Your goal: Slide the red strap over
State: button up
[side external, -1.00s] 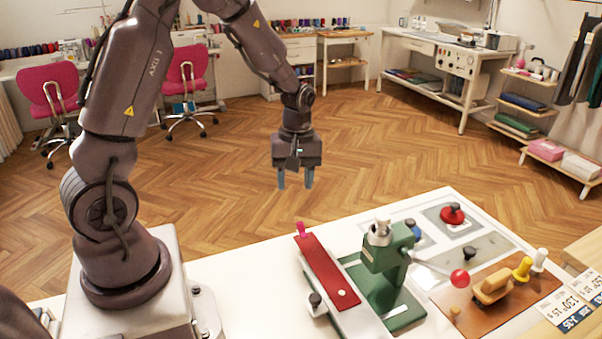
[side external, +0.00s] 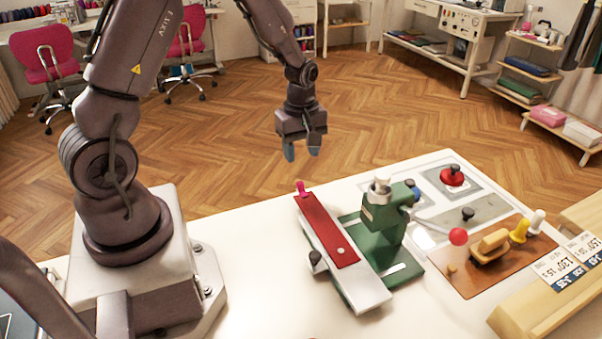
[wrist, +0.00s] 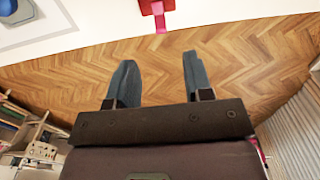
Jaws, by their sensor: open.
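The red strap (side external: 327,228) lies flat along a light metal bar (side external: 367,290) beside a green hand press (side external: 382,213) on the white table. A pink tab (side external: 300,187) sticks up at its far end, and a pale round stud shows near its near end. In the wrist view the strap's end (wrist: 146,6) and the pink tab (wrist: 160,20) show at the top edge. My gripper (side external: 302,152) hangs above the floor beyond the table's far edge, pointing down, apart from the strap. Its two blue-grey fingers (wrist: 158,78) are open with nothing between them.
A black knob (side external: 316,260) stands at the bar's left side. A red-topped knob (side external: 452,176) stands at the back right.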

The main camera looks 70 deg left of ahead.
aim_at(301, 183)
notch_tip(301, 183, down, 9)
dwell(0.3)
grip_shut()
